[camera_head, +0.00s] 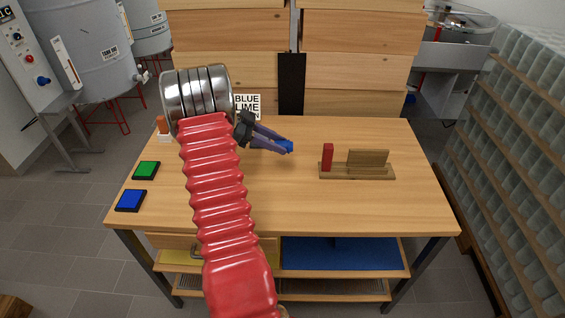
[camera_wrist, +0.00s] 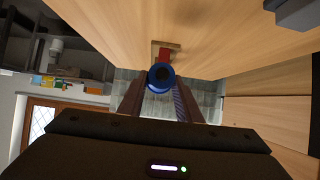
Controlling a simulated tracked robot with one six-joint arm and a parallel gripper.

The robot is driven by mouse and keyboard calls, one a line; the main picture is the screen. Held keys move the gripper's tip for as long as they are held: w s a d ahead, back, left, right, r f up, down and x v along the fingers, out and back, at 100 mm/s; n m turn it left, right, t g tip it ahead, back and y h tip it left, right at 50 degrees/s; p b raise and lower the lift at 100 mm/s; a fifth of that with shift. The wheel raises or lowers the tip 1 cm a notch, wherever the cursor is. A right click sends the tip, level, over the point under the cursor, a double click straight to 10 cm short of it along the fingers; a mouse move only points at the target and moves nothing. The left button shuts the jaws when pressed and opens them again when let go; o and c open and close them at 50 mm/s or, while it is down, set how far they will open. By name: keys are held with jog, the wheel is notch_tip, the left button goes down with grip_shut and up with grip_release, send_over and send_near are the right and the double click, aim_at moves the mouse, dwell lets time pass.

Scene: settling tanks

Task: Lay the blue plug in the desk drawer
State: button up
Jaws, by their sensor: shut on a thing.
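My gripper (camera_head: 272,140) is shut on the blue plug (camera_head: 288,146), holding it at the fingertips above the middle of the desk top (camera_head: 285,200). In the wrist view the blue plug (camera_wrist: 161,77) shows as a round blue ring between the two fingers. What looks like the desk drawer (camera_head: 175,241) is a wooden front with a metal handle under the left half of the desk top. My red arm covers part of it. It looks shut, but its inside is hidden.
A wooden stand (camera_head: 357,175) with a red block (camera_head: 328,157) is right of my gripper. Green (camera_head: 146,170) and blue (camera_head: 130,200) pads lie at the left edge. Below are a yellow surface and a blue one (camera_head: 345,254).

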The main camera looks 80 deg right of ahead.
send_over(277, 172)
jog(key=shift+s+f, duration=0.1)
jog(key=shift+f, duration=3)
jog(key=shift+f, duration=1.9)
jog(key=o, duration=1.2)
